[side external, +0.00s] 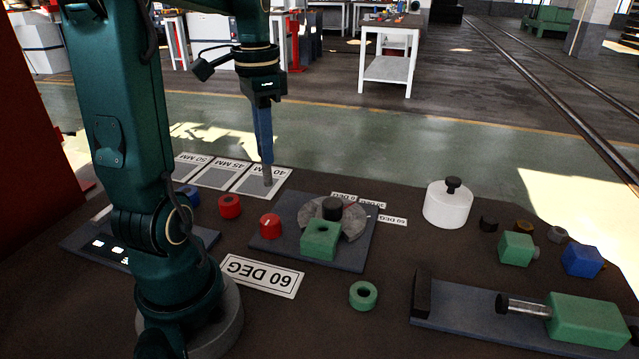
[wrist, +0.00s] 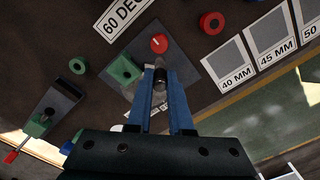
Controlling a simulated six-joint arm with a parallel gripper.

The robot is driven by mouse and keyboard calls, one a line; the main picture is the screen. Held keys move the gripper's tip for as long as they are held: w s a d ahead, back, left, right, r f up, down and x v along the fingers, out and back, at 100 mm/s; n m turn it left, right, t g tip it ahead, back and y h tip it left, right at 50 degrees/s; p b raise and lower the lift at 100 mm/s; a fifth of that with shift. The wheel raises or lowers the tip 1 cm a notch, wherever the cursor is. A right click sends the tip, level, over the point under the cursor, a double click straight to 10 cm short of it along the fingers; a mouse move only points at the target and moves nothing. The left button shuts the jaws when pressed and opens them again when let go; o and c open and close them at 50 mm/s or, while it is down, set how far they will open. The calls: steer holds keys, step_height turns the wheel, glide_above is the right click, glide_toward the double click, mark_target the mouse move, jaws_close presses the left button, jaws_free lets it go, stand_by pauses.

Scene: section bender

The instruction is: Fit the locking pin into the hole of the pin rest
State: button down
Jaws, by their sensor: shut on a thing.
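My gripper (side external: 267,166) points down and is shut on a grey, rod-like thing, apparently the locking pin (side external: 268,181), whose lower end shows below the fingers. In the wrist view the pin (wrist: 160,84) sits between the two blue fingers of my gripper (wrist: 162,88). A green block with a round hole in its top (side external: 321,241), seemingly the pin rest, stands on a dark plate. It also shows in the wrist view (wrist: 123,69). In the side view, my gripper is above and left of this block, clear of it. The upper part of the pin is hidden.
A grey disc (side external: 351,222) with a black post (side external: 332,207) stands behind the green block. A red knob (side external: 270,226) is on the plate's left side. A white cylinder (side external: 447,205) stands to the right. A green ring (side external: 363,295) lies in front.

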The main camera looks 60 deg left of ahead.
steer(key=w+d+m, duration=0.4)
steer(key=d+m, duration=0.6)
steer(key=m, duration=0.2)
steer(key=shift+w+d+f, duration=0.5)
steer(key=shift+d+f, duration=1.35)
steer(key=shift+f, duration=0.05)
steer(key=shift+w+d+f, duration=0.45)
steer(key=shift+d+f, duration=1.35)
steer(key=shift+f, duration=0.1)
steer(key=shift+w+d+f, duration=0.5)
steer(key=shift+d+f, duration=1.35)
steer(key=shift+f, duration=0.05)
steer(key=shift+f, duration=0.2)
steer(key=c, duration=0.8)
jaws_free()
steer(key=shift+r, duration=0.1)
